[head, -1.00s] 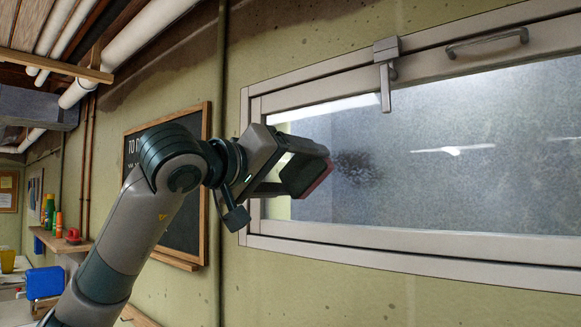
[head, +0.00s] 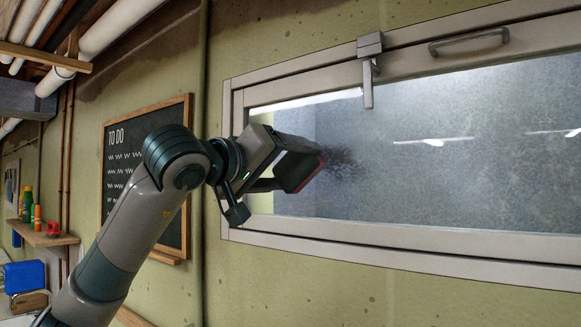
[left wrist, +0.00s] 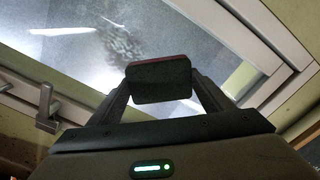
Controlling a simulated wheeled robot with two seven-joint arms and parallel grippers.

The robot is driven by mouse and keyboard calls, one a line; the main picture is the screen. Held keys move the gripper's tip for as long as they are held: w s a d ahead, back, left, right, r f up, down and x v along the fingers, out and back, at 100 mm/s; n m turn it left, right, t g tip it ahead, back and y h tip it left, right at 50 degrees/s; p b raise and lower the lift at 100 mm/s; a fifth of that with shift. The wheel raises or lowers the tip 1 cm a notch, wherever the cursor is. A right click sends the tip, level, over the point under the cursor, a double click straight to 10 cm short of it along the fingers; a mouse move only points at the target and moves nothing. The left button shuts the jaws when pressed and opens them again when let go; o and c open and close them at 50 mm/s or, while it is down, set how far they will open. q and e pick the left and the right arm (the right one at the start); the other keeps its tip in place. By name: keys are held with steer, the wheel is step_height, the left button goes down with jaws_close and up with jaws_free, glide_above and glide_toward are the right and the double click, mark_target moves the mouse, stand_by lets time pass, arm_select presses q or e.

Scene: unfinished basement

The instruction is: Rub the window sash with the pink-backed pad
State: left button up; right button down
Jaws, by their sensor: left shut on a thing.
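The window sash (head: 400,232) is a pale frame around a hazy glass pane (head: 440,180) on the yellow-green wall. A dark smudge (head: 345,163) marks the pane near its left end; it also shows in the left wrist view (left wrist: 118,42). My left gripper (head: 290,172) is shut on the pad (head: 301,173), a dark block with a pink-red edge. In the left wrist view the pad (left wrist: 160,82) sits between both fingers. The pad is in front of the pane's left part; I cannot tell whether it touches the glass. My right gripper is not in view.
A latch (head: 368,75) and a handle (head: 468,42) stick out from the top of the sash. A framed chalkboard (head: 120,165) hangs left of the window. A wooden shelf (head: 45,236) with bottles and a blue box (head: 24,277) are farther left.

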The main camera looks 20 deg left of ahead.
mark_target(309, 166)
arm_select(q)
steer(key=shift+x, duration=0.95)
stand_by(0.5)
steer(key=shift+s+d, duration=0.15)
steer(key=shift+d, duration=0.35)
steer(key=shift+s+d, duration=0.2)
steer(key=shift+d, duration=0.25)
steer(key=shift+s+d+b, duration=0.25)
steer(key=shift+d+b, duration=0.2)
steer(key=shift+d, duration=0.2)
steer(key=shift+s+d+b, duration=0.25)
steer(key=shift+d+b, duration=0.05)
steer(key=shift+d, duration=0.5)
steer(key=shift+s+d+b, duration=0.25)
steer(key=shift+d+b, duration=0.05)
steer(key=shift+d, duration=0.5)
steer(key=shift+d, duration=0.1)
